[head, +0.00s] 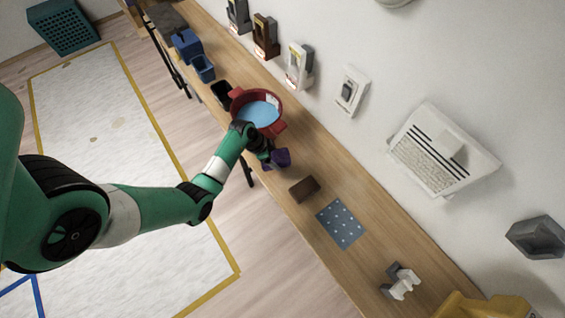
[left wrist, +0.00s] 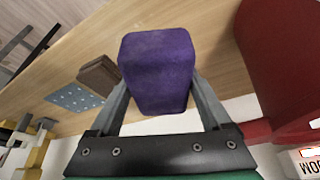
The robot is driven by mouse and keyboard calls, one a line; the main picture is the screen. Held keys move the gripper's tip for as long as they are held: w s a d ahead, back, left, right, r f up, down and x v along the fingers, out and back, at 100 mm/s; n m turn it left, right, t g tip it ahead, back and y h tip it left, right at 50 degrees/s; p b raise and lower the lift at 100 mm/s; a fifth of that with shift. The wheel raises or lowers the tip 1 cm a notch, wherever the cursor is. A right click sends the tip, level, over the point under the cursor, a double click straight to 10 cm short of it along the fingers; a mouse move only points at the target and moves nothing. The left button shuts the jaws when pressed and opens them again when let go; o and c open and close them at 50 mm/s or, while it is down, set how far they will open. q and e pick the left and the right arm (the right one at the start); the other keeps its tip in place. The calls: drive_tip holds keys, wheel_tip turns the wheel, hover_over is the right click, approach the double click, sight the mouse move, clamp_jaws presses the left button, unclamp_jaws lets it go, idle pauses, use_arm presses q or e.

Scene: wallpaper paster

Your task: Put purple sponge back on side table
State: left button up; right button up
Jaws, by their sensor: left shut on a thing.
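The purple sponge (head: 282,157) is a small block between the fingers of my left gripper (head: 270,156), just right of the red bucket. In the left wrist view the sponge (left wrist: 156,70) fills the space between the two grey fingers of the gripper (left wrist: 158,85), which is shut on it. The long wooden side table (head: 345,185) runs diagonally along the wall, and the sponge is over it. I cannot tell whether the sponge touches the tabletop. My right gripper is not in view.
The red bucket (head: 273,97) with blue liquid stands close beside the gripper. A brown block (head: 304,188) and a blue dotted sheet (head: 340,223) lie to the right. Blue containers (head: 202,68) stand farther left. Bare tabletop shows between the sponge and the brown block.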

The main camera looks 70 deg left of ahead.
sight(281, 160)
use_arm(q)
drive_tip(key=x, duration=0.2)
drive_tip(key=b+x, duration=0.1)
drive_tip(key=x, duration=0.1)
drive_tip(key=shift+w+a+r, duration=0.1)
drive_tip(key=shift+w, duration=0.55)
drive_tip(key=f+b, duration=0.1)
drive_tip(key=f, duration=0.1)
drive_tip(key=f+b, duration=0.1)
drive_tip(key=f, duration=0.1)
drive_tip(key=shift+w, duration=0.2)
drive_tip(key=shift+r, duration=0.15)
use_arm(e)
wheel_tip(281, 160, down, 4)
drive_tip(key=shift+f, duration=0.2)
use_arm(q)
drive_tip(key=o, duration=1.2)
